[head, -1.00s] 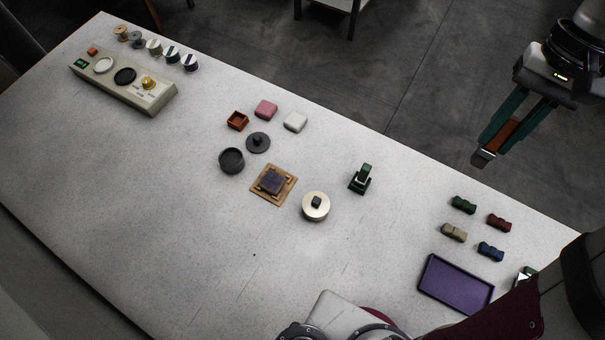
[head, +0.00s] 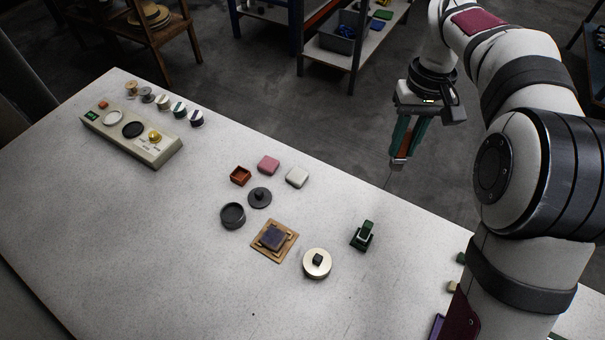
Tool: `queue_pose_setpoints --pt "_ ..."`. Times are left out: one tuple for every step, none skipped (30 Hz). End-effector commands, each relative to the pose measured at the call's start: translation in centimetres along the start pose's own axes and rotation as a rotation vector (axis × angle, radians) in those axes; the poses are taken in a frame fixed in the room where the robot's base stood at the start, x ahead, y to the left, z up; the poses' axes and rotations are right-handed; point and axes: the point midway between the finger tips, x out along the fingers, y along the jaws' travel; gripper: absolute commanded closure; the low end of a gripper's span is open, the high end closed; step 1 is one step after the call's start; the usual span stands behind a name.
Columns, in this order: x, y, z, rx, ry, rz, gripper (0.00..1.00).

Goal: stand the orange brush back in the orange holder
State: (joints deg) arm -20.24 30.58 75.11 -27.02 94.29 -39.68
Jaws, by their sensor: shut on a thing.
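My gripper (head: 400,160) is shut on the orange brush (head: 406,146), whose rusty orange body shows between the green fingers. It hangs in the air near the table's far right edge, with the floor behind it in the head view. The orange holder (head: 240,176) looks like a small square open box on the table, to the left of my gripper. It appears empty. The brush's lower end is small and dark, so its exact tilt is hard to tell.
Pink (head: 268,165) and white (head: 297,177) blocks stand right of the holder, a black lid (head: 260,198) just in front. A black cup (head: 232,215), wooden stand (head: 274,255), cream round tin (head: 317,264) and green holder (head: 362,236) are nearer.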

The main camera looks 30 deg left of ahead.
Motion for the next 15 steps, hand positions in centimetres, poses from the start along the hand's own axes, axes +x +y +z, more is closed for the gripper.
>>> queue_pose_setpoints --pt "1.0 -2.5 -1.8 -0.086 0.017 0.005 1.0" --pt "1.7 -4.2 -3.0 -0.141 0.032 0.009 1.0" --pt "2.5 -6.5 -4.3 -0.213 0.051 0.012 1.0" --pt "3.1 -8.2 -5.3 -0.266 0.067 0.015 1.0" --pt "3.8 -9.9 -6.2 -0.317 0.081 0.017 1.0" --pt "4.6 -12.2 -7.1 -0.379 0.1 0.018 1.0" --pt "5.1 -13.7 -7.7 -0.422 0.114 0.02 1.0" --pt "5.6 -15.2 -8.1 -0.459 0.125 0.019 1.0" --pt "6.2 -16.9 -8.6 -0.503 0.139 0.02 1.0" --pt "6.6 -18.1 -8.9 -0.533 0.149 0.02 1.0" --pt "7.0 -19.1 -9.1 -0.558 0.156 0.019 1.0" --pt "7.3 -20.2 -9.3 -0.585 0.167 0.019 1.0" --pt "7.5 -20.9 -9.4 -0.602 0.172 0.018 1.0" --pt "7.8 -21.4 -9.5 -0.614 0.175 0.018 1.0" --pt "8.0 -22.0 -9.6 -0.628 0.18 0.018 1.0"
